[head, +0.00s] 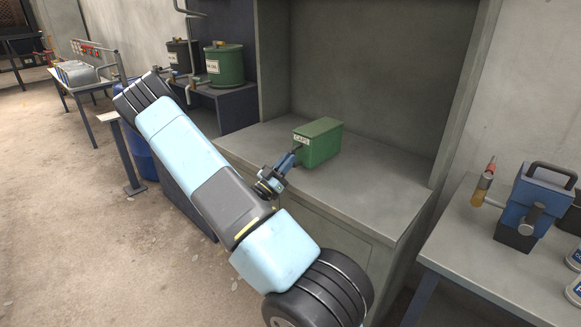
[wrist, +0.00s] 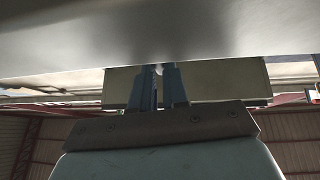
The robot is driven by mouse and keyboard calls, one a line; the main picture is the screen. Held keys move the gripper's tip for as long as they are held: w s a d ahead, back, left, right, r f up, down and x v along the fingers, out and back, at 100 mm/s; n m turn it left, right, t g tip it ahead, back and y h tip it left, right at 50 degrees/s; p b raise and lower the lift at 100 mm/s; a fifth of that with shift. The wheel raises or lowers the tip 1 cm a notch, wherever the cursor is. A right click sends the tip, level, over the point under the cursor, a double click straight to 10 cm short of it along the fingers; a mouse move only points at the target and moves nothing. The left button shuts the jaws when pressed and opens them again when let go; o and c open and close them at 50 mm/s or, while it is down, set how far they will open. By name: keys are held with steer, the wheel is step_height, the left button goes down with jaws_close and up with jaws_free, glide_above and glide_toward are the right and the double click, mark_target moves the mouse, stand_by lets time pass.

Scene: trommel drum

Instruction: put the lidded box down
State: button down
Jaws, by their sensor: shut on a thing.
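The lidded box (head: 322,146) is green with a flat lid and a white label on its near end. It is upright at the counter (head: 375,197) in the grey alcove; I cannot tell whether its base touches the top. My gripper (head: 294,153) reaches in from the left and is shut on the near end of the box. In the wrist view, the two blue fingers of my gripper (wrist: 160,72) are close together against the box (wrist: 222,82), which shows as a dull grey-green face. The exact contact of the fingertips is hidden.
Bare counter lies to the right of the box and in front of it. The alcove walls stand behind and at both sides. A blue-and-grey device (head: 533,205) stands on a separate bench at right. A green drum (head: 224,65) stands on a dark stand at back left.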

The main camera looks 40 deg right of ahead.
step_height(320, 180, down, 2)
steer(key=shift+f, duration=0.2)
steer(key=c, duration=1.1)
jaws_free()
steer(key=shift+a, duration=0.1)
